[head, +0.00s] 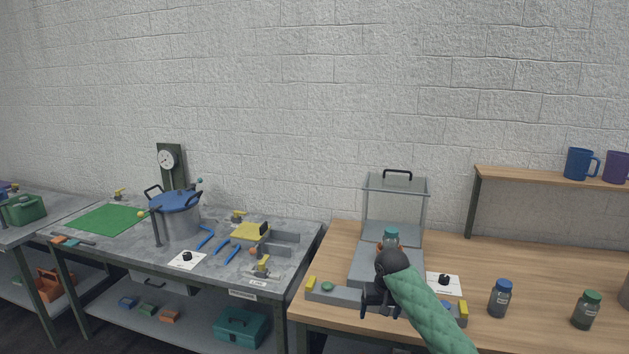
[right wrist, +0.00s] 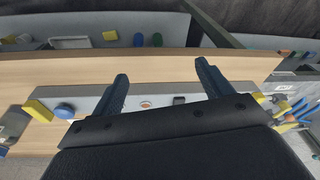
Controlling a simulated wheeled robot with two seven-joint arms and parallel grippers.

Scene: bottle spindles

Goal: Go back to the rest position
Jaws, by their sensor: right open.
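My right gripper (head: 380,304) is open in front of the grey fixture on the wooden bench, its arm in a green quilted sleeve coming in from the lower right. In the right wrist view its two fingers (right wrist: 165,84) are spread with nothing between them, above the grey bar (right wrist: 90,100) and the bench top. My left gripper does not show.
The grey bar (head: 350,294) with yellow ends lies along the bench front. A clear guard (head: 395,186) with a black handle stands behind. A blue-capped bottle (head: 500,300) and a green-capped bottle (head: 586,312) stand at right. A grey table (head: 130,255) with a pot (head: 178,218) is at left.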

